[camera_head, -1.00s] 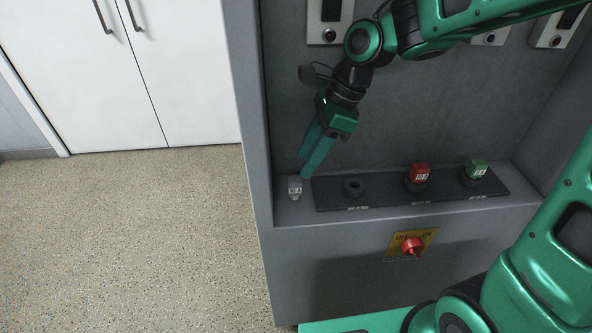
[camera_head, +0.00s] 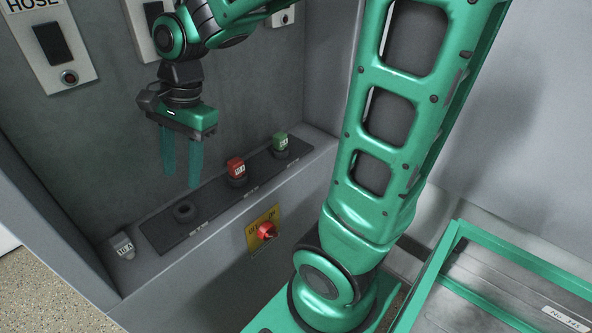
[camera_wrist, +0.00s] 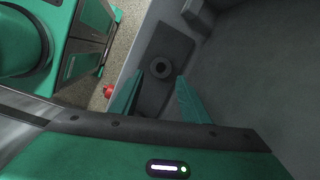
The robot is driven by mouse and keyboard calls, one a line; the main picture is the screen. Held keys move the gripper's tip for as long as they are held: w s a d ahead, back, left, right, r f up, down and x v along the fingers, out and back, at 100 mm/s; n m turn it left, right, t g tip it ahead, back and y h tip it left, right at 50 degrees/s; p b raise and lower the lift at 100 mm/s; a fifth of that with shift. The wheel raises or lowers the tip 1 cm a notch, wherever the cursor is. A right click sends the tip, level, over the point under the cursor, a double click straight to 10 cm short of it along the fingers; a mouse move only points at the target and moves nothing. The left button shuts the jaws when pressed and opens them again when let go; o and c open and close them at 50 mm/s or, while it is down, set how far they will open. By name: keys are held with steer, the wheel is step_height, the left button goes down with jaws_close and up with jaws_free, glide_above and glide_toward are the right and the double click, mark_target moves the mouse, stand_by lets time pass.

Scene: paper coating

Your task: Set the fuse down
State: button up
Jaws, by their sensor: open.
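A grey fuse (camera_head: 122,246) marked 10 A stands on the grey ledge at the left end of the black fuse strip (camera_head: 206,217). Beside it on the strip is an empty round socket (camera_head: 184,212), which also shows in the wrist view (camera_wrist: 160,67). My gripper (camera_head: 182,184) is open and empty, its fingers pointing down above the strip, to the right of the grey fuse and apart from it. The grey fuse cannot be made out in the wrist view.
A red fuse (camera_head: 236,169) and a green fuse (camera_head: 280,143) sit in the other sockets. A red rotary switch (camera_head: 266,231) on a yellow plate is on the cabinet front. A green-framed cart (camera_head: 520,263) stands at the right. The cabinet walls enclose the ledge.

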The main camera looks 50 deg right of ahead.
steer(key=s+d+f+n+g+h, duration=0.1)
steer(key=s+d+n, duration=0.7)
steer(key=s+d, duration=1)
steer(key=shift+s+f+h, duration=0.15)
steer(key=shift+f+h, duration=0.55)
steer(key=shift+f, duration=0.15)
